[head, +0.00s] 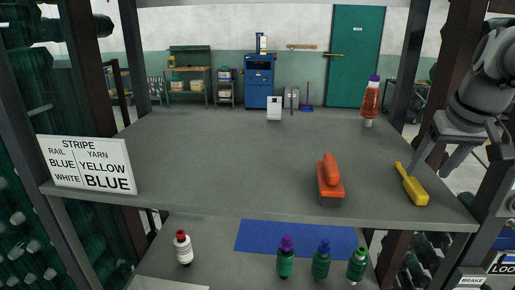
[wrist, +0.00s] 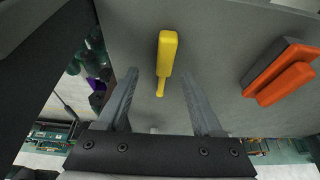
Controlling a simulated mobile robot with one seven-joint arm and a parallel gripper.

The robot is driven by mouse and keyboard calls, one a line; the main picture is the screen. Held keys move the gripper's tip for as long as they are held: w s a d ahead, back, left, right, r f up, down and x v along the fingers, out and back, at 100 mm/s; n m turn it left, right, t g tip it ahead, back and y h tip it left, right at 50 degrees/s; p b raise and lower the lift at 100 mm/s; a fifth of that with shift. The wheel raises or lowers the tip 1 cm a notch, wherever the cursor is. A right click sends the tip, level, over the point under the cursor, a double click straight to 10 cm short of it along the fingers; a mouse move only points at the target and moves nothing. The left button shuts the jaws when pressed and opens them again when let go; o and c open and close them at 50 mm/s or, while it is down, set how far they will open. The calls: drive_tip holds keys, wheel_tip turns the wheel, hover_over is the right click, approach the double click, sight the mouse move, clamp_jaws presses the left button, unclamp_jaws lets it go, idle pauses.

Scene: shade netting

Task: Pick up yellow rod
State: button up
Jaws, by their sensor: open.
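The yellow rod (head: 412,186) lies on the grey shelf top near its right end. It has a thick block-like end toward the front and a thinner end toward the back. In the wrist view the yellow rod (wrist: 166,58) shows ahead of my gripper, roughly between the lines of its two fingers. My gripper (head: 457,160) is at the right of the head view, close to the rod. In the wrist view my gripper (wrist: 160,85) is open, with nothing between the fingers.
A sign (head: 88,164) stands at the left. Below, a blue mat (head: 297,238) and several yarn spools occupy the lower shelf. The upper shelf's middle is clear.

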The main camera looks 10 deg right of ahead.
sight(414, 181)
drive_tip(key=x, duration=0.2)
drive_tip(key=p+x, duration=0.1)
drive_tip(key=x, duration=0.1)
drive_tip(key=shift+w+a, duration=0.3)
drive_tip(key=shift+w, duration=0.15)
drive_tip(key=shift+w+d+f, duration=0.1)
drive_tip(key=shift+w+f, duration=0.1)
drive_tip(key=shift+f, duration=0.3)
clamp_jaws()
